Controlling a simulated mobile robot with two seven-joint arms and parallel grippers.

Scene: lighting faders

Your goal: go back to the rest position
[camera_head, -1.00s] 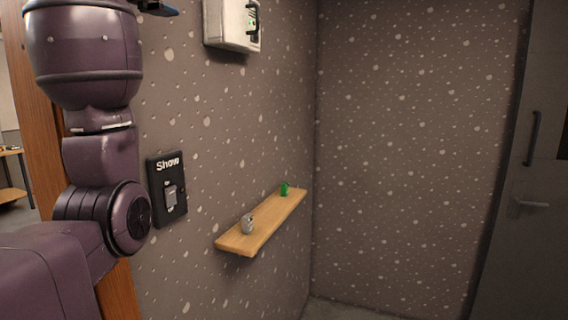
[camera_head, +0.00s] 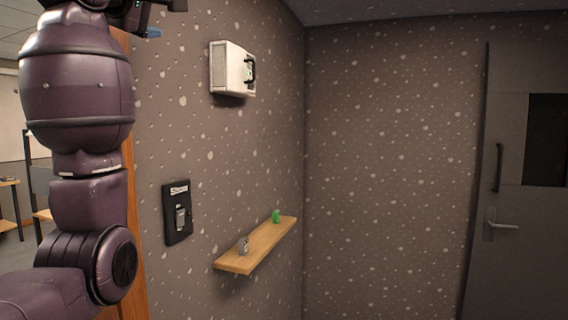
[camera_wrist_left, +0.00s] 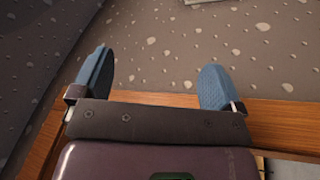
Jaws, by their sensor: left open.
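My left arm stands raised along the left side of the head view, with its wrist at the top. The tip of my left gripper (camera_head: 152,31) only partly shows at the top edge there. In the left wrist view my left gripper (camera_wrist_left: 155,85) is open, its two blue fingers wide apart with nothing between them. The speckled wall lies beyond the fingers, and a wooden frame (camera_wrist_left: 280,112) crosses behind them. My right gripper is not in either view.
A black switch plate (camera_head: 170,230), a white box (camera_head: 217,70) with a black handle and a wooden shelf (camera_head: 262,246) are on the left wall. The shelf holds a small grey item (camera_head: 243,246) and a green one (camera_head: 276,216). A grey door (camera_head: 480,250) stands right.

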